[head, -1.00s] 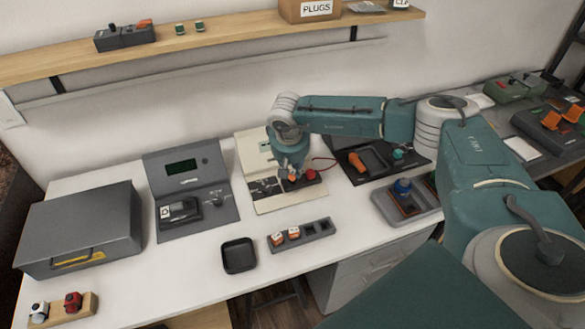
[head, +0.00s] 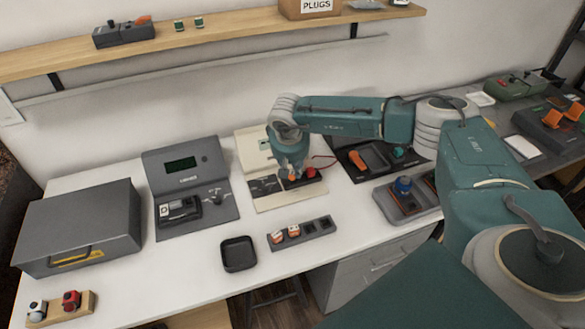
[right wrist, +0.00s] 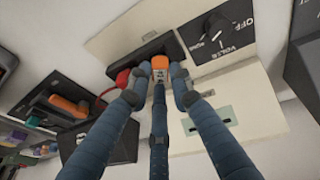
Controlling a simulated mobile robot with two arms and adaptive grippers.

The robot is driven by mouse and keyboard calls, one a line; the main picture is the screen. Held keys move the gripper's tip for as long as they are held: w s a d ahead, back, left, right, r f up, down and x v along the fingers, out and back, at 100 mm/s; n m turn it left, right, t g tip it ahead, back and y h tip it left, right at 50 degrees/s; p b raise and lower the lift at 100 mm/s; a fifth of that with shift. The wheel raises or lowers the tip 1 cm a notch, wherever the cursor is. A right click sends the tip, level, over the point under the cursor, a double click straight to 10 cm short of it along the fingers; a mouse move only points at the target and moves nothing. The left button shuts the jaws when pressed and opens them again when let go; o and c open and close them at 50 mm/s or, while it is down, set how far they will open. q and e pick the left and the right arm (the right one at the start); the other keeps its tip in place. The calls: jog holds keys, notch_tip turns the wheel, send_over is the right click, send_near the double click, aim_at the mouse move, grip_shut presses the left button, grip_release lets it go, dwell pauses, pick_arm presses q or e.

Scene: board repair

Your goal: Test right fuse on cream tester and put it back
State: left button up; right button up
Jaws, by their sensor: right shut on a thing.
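The cream tester (head: 252,150) stands on the white bench, with a dark panel along its front. My right gripper (head: 290,174) is over that panel. In the right wrist view its fingers (right wrist: 160,75) are shut on an orange-topped fuse (right wrist: 160,63). The fuse is at the tester's dark socket block (right wrist: 150,48), beside a red plug (right wrist: 123,78). I cannot tell how deep it sits. The voltage dial (right wrist: 217,25) is close by. The fuse rack (head: 325,229) holds two orange and white fuses (head: 285,234) at its left; its right slots are empty. My left gripper is out of view.
A grey tester (head: 190,180) stands left of the cream one. A black tray (head: 238,254) lies left of the rack. A grey case (head: 80,225) is at the far left. A grey tray (head: 385,207) with a blue-topped part is at the right.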

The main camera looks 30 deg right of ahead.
jog(key=shift+f+b, duration=0.35)
jog(key=shift+f, duration=0.15)
dwell(0.8)
jog(key=o, duration=1.3)
jog(key=shift+r, duration=0.25)
jog(key=shift+r+p, duration=1)
jog(key=shift+r, duration=0.25)
jog(key=shift+r, duration=0.2)
jog(key=shift+r+p, duration=2.05)
jog(key=shift+r, duration=0.85)
